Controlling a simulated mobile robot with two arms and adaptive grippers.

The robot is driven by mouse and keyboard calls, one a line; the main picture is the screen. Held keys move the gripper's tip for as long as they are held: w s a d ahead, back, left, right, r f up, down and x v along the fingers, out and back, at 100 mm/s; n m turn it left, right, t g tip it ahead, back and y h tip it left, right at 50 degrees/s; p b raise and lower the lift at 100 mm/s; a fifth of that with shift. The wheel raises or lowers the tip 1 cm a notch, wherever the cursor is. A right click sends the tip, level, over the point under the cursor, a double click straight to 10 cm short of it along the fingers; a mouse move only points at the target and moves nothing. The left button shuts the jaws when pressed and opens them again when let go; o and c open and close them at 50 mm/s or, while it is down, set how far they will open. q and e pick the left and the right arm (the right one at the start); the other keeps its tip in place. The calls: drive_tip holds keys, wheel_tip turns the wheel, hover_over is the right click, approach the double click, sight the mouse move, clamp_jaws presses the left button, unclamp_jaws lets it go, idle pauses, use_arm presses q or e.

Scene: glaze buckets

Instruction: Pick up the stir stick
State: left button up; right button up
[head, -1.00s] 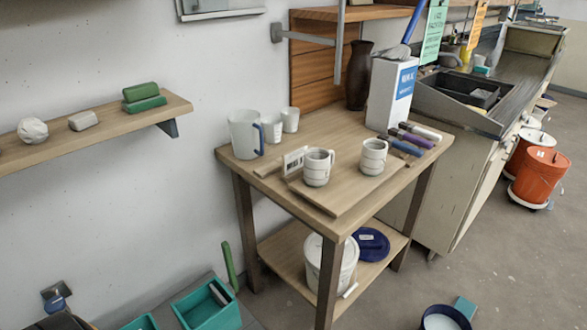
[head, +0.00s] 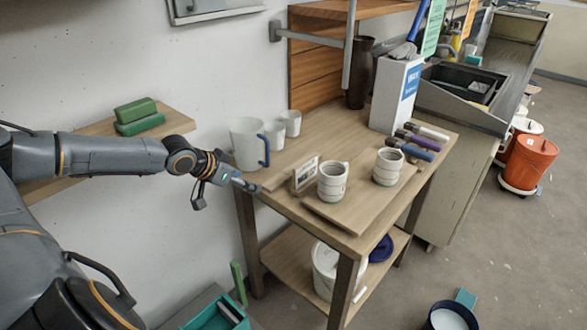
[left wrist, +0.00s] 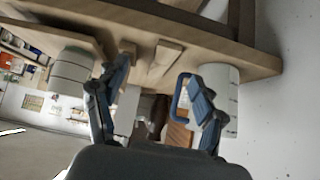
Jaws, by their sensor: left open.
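A flat wooden strip (head: 275,178), which looks like the stir stick, lies on the wooden table (head: 335,235) near its left edge, beside a small white card. My left gripper (head: 249,186) is at the table's left edge, close to the strip's near end. In the left wrist view, the gripper (left wrist: 157,72) has its fingers apart with nothing held between them. A short wooden piece, probably the strip (left wrist: 165,55), shows between and beyond the fingertips; I cannot tell the exact gap. My right gripper is not in view.
A white pitcher with a blue handle (head: 246,145) stands just behind the gripper; it also shows beside a finger in the wrist view (left wrist: 228,98). Markers (head: 418,143) lie farther back.

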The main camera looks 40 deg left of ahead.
use_arm(q)
wheel_tip(320, 180, up, 2)
drive_tip(key=a, duration=0.1)
approach(271, 183)
drive_tip(key=x, duration=0.4)
drive_tip(key=p+x, duration=0.1)
drive_tip(key=x, duration=0.2)
drive_tip(key=shift+w+f, duration=0.25)
drive_tip(key=shift+f, duration=0.05)
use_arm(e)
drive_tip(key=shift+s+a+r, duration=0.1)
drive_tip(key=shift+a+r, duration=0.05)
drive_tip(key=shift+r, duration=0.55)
use_arm(q)
drive_tip(key=shift+s, duration=0.1)
drive_tip(key=c, duration=1.4)
clamp_jaws()
drive_tip(key=shift+r, duration=0.2)
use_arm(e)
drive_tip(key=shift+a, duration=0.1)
